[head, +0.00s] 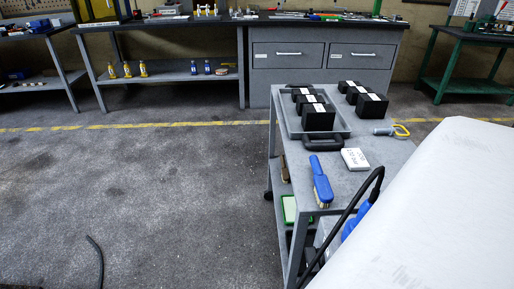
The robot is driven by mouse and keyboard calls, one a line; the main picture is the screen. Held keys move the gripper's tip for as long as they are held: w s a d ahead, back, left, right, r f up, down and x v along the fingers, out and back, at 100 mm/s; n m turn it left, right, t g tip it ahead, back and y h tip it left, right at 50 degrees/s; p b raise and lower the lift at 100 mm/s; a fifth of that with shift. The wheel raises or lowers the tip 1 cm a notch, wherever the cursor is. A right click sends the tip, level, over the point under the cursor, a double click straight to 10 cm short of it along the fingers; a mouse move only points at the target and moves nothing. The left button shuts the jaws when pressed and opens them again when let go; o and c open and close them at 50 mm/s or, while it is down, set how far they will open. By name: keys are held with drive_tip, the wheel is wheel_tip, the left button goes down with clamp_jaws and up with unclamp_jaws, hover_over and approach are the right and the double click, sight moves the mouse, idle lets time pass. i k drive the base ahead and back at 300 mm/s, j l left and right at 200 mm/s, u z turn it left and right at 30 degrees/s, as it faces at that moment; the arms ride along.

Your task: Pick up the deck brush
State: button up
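A blue-handled brush (321,182) with tan bristles at its near end lies on the left edge of the grey trolley top (341,186). It looks like the deck brush. It points roughly away from me, with its bristle end close to the trolley's near-left corner. Nothing lies on it. My gripper is not in view.
Near the brush lie a white labelled box (355,159) and a black handle (323,143). A grey tray (292,124) holds several black boxes (319,117). A yellow-handled tool (401,131) lies at right. Floor left of the trolley is mostly clear, except a dark hose (97,262).

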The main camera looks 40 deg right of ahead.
sight(284, 170)
drive_tip(key=i+j+z, duration=0.15)
drive_tip(key=i, duration=0.4)
drive_tip(key=i+j+z, duration=0.15)
drive_tip(key=i, duration=0.4)
drive_tip(key=i+z, duration=0.25)
drive_tip(key=z, duration=0.15)
drive_tip(key=i+j+z, duration=0.2)
drive_tip(key=z, duration=0.2)
drive_tip(key=i+j+z, duration=0.2)
drive_tip(key=z, duration=0.2)
drive_tip(key=i+j+z, duration=0.15)
drive_tip(key=z, duration=0.25)
drive_tip(key=i+j+z, duration=0.1)
drive_tip(key=j+z, duration=0.35)
drive_tip(key=i+j+z, duration=0.1)
drive_tip(key=j+z, duration=0.55)
drive_tip(key=j, duration=0.2)
drive_tip(key=i+j+z, duration=0.25)
drive_tip(key=i+j, duration=0.15)
drive_tip(key=i, duration=0.55)
